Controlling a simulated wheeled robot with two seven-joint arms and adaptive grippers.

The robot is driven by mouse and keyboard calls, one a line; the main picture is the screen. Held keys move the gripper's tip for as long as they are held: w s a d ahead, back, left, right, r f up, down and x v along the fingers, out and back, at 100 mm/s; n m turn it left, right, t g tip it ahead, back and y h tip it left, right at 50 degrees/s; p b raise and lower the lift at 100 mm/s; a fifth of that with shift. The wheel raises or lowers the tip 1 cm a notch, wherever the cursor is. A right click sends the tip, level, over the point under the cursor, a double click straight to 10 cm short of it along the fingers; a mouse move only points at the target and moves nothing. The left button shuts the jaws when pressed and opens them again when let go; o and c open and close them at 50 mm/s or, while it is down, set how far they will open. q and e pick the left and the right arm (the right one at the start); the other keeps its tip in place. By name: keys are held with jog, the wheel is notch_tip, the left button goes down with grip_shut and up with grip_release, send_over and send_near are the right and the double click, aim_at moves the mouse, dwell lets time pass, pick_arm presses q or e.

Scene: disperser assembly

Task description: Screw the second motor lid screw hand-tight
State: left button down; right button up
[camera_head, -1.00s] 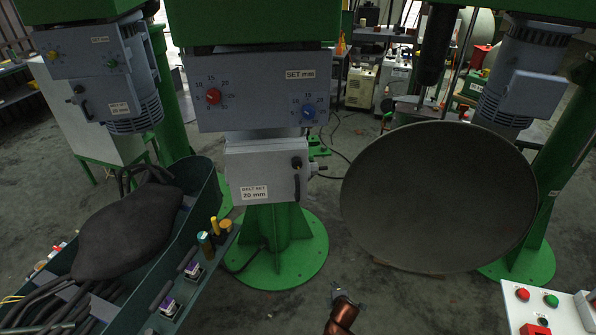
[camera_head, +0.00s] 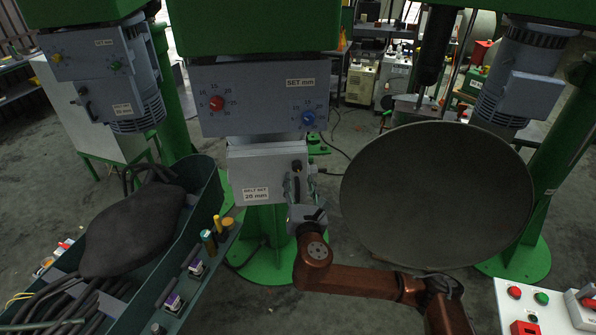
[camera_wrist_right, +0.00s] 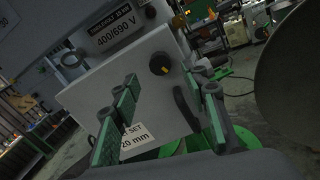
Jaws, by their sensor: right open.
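A light grey lid or box door (camera_head: 262,170) with a "BELT SET 20 mm" label hangs below the grey dial panel in the middle of the head view. It also fills the middle of the right wrist view (camera_wrist_right: 105,95). A black round knob (camera_wrist_right: 159,63) and a dark curved handle (camera_wrist_right: 185,108) are on its face. I cannot tell which part is the second motor lid screw. My right gripper (camera_head: 293,183) is in front of the lid's right side. In the wrist view its green-padded fingers (camera_wrist_right: 170,88) are wide apart, with nothing held. My left gripper is not in view.
A large dark disc (camera_head: 438,195) stands right of the lid, close to my right arm. A green trough (camera_head: 205,185) with a dark sack and hoses lies at the left. A white button box (camera_head: 545,305) is at the lower right.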

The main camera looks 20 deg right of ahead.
aim_at(297, 169)
jog(key=shift+w+d+p, duration=0.15)
jog(key=shift+w+d, duration=0.05)
jog(key=shift+w, duration=1.05)
jog(key=shift+w+d+p, duration=0.15)
jog(key=shift+w+d, duration=0.05)
jog(key=shift+w, duration=1.05)
grip_shut()
